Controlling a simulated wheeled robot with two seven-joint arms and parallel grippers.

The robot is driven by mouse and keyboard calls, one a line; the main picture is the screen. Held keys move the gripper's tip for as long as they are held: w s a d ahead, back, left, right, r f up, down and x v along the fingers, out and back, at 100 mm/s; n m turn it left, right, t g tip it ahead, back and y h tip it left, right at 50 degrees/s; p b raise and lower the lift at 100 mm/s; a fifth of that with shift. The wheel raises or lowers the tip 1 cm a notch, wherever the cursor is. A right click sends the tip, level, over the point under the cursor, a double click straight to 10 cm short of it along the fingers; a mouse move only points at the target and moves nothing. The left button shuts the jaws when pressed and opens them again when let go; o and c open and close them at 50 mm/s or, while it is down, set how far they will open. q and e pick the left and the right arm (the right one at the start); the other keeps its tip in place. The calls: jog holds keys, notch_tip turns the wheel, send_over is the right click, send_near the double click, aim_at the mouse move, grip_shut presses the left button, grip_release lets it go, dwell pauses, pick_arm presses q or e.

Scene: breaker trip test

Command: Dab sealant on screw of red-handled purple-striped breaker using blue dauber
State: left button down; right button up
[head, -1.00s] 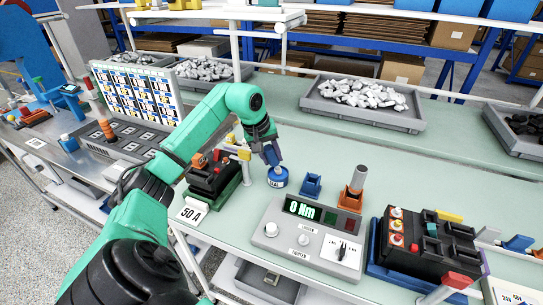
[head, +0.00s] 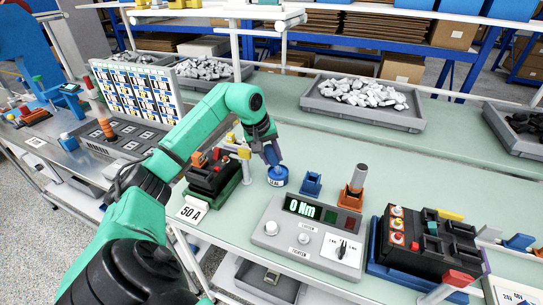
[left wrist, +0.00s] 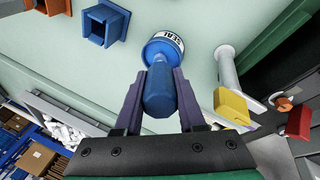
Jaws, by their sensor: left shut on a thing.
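My left gripper (head: 271,158) is shut on the blue dauber (left wrist: 160,92), gripping its handle. The dauber's far end is at the blue pot (head: 277,176) with a white SEAL label, which also shows in the left wrist view (left wrist: 164,46). I cannot tell whether its tip is inside the pot. A black breaker unit (head: 208,178) with orange-red parts sits left of the pot, by the 50 A sign. A larger black unit (head: 428,240) at the right has a red handle (head: 459,278) at its front. My right gripper is not in view.
A grey torque tester (head: 305,235) reading 0 Nm stands right of the pot. A small blue holder (head: 311,184) and an orange holder (head: 351,199) with a grey-topped tool stand behind it. A grey parts tray (head: 401,123) lies farther back. The bench between is clear.

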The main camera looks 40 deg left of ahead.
aim_at(271, 145)
pick_arm(q)
jog(key=shift+f, duration=0.1)
notch_tip(271, 145, up, 7)
jog(key=p, duration=0.6)
dwell(0.8)
